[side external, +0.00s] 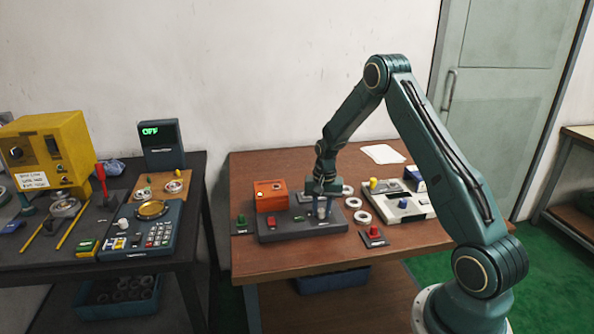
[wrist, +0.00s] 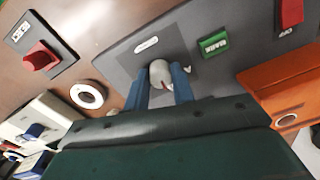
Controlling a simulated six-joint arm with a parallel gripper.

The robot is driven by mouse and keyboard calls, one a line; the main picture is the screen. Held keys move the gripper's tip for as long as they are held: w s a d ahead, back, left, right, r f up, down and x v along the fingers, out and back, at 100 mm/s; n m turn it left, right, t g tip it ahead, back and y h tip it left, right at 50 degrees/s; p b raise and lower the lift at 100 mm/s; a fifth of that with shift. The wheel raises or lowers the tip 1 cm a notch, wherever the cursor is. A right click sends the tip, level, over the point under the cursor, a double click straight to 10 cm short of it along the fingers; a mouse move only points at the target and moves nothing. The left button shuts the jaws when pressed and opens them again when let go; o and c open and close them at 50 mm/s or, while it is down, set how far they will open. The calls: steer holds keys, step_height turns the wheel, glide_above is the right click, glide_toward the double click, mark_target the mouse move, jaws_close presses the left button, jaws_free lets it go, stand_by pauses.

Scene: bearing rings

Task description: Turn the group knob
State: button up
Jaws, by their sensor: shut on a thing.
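A pale grey knob (wrist: 160,75) stands on a dark grey panel (wrist: 125,55), with a small white label plate beside it. My gripper (wrist: 162,84) has its blue fingers on either side of the knob and is shut on it. The knob's lower part is partly hidden by my gripper in the wrist view. In the side external view my gripper (side external: 322,203) points down over the right part of the same panel (side external: 285,232). The knob's label and pointer position cannot be read.
A green switch (wrist: 213,45) is close beside the knob. A red knob (side external: 374,234), pale rings (side external: 362,217) and a white control panel (side external: 405,207) lie to the right. The brown table's (side external: 300,262) front strip is clear.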

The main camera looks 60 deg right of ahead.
mark_target(322, 209)
steer(key=n, duration=0.6)
steer(key=shift+n, duration=0.3)
steer(key=n, duration=0.6)
stand_by(0.3)
steer(key=o, duration=1)
steer(key=shift+r, duration=0.1)
step_height(322, 209, up, 14)
steer(key=shift+d, duration=0.25)
